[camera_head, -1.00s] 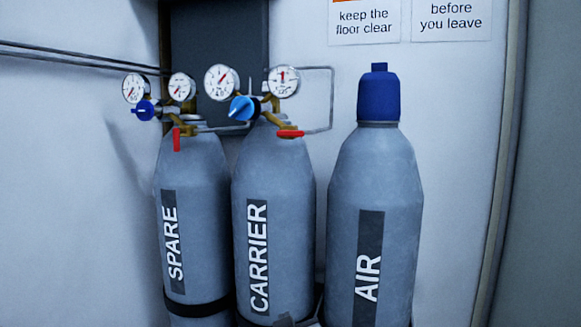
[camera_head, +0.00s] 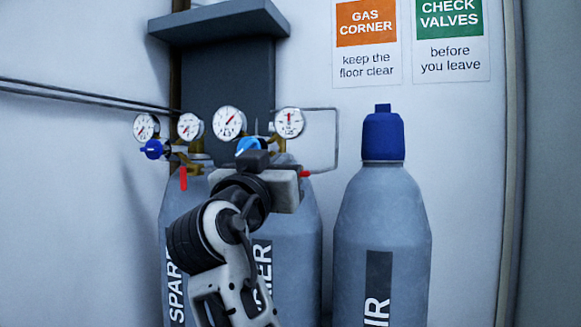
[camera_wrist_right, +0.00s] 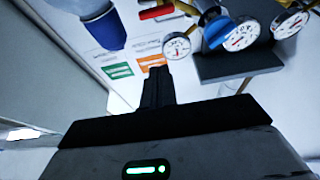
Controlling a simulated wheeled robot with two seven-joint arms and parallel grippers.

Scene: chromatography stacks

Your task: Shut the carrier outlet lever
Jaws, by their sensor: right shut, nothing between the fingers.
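The carrier cylinder (camera_head: 300,235) stands in the middle, partly hidden by my right arm. Its red outlet lever (camera_head: 305,173) shows only as a small tip right of my gripper; it also shows in the right wrist view (camera_wrist_right: 155,12), pointing sideways. The carrier's blue regulator knob (camera_head: 247,145) is just above my gripper, and shows in the wrist view (camera_wrist_right: 222,32). My right gripper (camera_head: 284,186) is in front of the carrier valve. In the wrist view its fingers (camera_wrist_right: 158,72) are shut and empty, with a gap in the picture to the lever. My left gripper is not in view.
The spare cylinder (camera_head: 178,225) stands at left, its red lever (camera_head: 183,178) hanging down. The air cylinder (camera_head: 381,235) with a blue cap (camera_head: 383,136) is at right. Gauges (camera_head: 229,123) and a thin pipe crowd the area above the valves. A dark shelf (camera_head: 218,20) is above.

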